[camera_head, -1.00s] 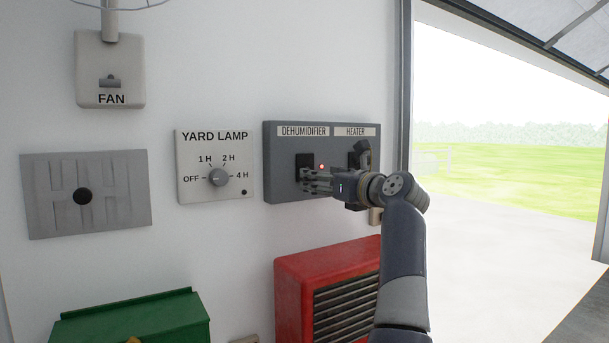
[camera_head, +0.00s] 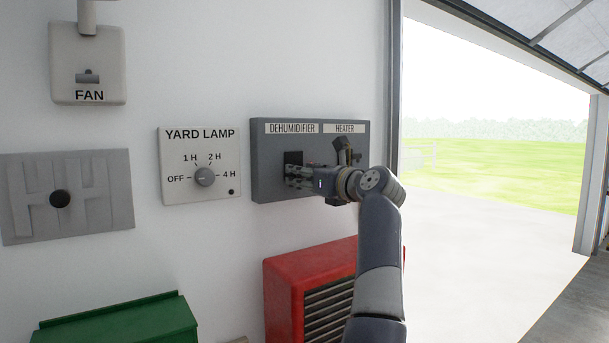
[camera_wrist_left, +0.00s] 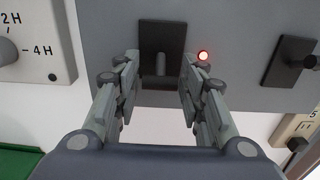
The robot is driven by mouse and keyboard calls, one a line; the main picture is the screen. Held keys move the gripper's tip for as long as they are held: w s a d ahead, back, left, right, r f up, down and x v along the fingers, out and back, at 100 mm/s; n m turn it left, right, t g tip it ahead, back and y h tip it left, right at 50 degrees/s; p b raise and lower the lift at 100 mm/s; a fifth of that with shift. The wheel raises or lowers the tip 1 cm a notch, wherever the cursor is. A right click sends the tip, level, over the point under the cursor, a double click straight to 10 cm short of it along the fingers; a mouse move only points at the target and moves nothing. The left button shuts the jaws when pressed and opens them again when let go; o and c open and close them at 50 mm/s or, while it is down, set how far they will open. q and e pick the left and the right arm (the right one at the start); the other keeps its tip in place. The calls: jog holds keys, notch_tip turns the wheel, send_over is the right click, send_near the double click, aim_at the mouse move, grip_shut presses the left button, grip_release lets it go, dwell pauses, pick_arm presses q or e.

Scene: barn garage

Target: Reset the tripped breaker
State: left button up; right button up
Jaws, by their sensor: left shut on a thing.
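A grey breaker panel (camera_head: 278,192) labelled DEHUMIDIFIER and HEATER is on the white wall. The exact contact is hard to see. My right gripper is not in view.
A red louvred box (camera_head: 283,290) and a green box (camera_head: 115,318) are below. The open doorway is on the right.

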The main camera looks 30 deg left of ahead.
pick_arm(q)
jog(key=shift+r, duration=0.3)
jog(key=r+h+p, duration=0.1)
jog(key=p, duration=0.3)
jog(key=shift+r+h, duration=0.15)
jog(key=shift+h, duration=0.15)
jog(key=r+g+h+p, duration=0.1)
jog(key=g+h+p, duration=0.1)
jog(key=p, duration=0.4)
jog(key=shift+r+h+p, duration=0.2)
jog(key=shift+h+p, duration=0.15)
jog(key=shift+h, duration=0.25)
jog(key=shift+f+h, duration=0.2)
jog(key=shift+h, duration=0.1)
jog(key=shift+a+g+h, duration=0.1)
jog(key=shift+g+h, duration=0.2)
jog(key=shift+a+r+g+h, duration=0.15)
jog(key=shift+g+h, duration=0.35)
jog(key=shift+h, duration=0.7)
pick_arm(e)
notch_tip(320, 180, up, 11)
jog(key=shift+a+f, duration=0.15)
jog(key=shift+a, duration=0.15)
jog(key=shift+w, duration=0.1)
pick_arm(q)
jog(key=shift+h, duration=0.5)
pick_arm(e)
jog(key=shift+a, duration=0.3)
